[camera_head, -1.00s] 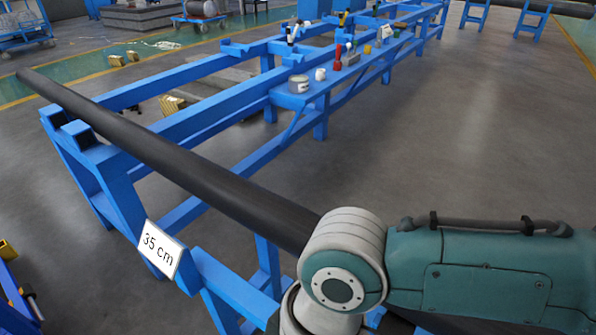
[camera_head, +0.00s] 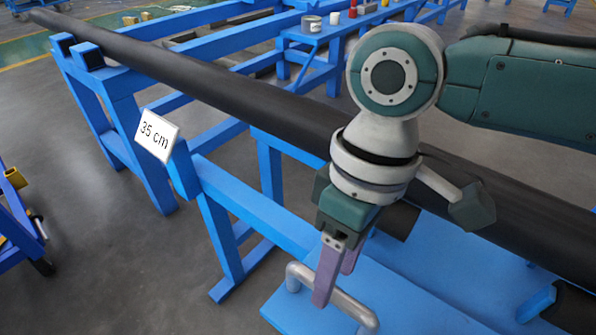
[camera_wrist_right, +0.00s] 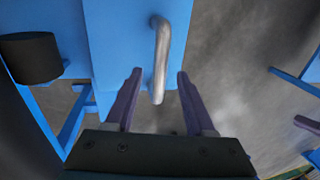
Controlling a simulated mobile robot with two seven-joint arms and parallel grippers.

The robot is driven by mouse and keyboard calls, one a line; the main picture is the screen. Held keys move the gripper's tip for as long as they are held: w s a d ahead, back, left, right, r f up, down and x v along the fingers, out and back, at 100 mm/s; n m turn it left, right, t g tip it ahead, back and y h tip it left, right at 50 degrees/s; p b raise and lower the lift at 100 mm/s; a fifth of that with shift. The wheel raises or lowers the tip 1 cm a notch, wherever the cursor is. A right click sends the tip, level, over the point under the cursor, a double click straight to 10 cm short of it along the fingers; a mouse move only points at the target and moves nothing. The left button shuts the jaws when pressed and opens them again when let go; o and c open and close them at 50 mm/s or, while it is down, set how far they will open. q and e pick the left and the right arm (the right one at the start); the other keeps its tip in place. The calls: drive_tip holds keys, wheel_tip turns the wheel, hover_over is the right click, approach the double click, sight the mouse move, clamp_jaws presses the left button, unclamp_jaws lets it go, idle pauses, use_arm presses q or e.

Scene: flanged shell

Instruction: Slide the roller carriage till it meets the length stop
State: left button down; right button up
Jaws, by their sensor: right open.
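The roller carriage (camera_head: 395,285) is a blue plate with black rollers (camera_head: 402,220) and a bent grey handle (camera_head: 345,308). My right gripper (camera_head: 335,284), with purple fingers, points down at the handle. In the right wrist view, the open fingers (camera_wrist_right: 159,74) lie either side of the handle (camera_wrist_right: 161,50), with gaps on both sides. The length stop (camera_head: 183,176) appears to be the blue upright beside the white "35 cm" sign (camera_head: 157,136). It stands left of the carriage on a blue rail, with a wide gap between them. My left gripper is out of view.
A long black pipe (camera_head: 230,95) runs diagonally across the blue frame, behind the handle. A blue rail (camera_head: 250,200) stretches between stop and carriage, with nothing seen on it. A bench with cans (camera_head: 311,24) stands behind. A blue cart (camera_head: 15,225) is at left.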

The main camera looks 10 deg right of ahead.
drive_tip(key=shift+s+a+f, duration=0.1)
drive_tip(key=shift+f, duration=0.75)
clamp_jaws()
drive_tip(key=shift+r, duration=0.1)
idle(0.7)
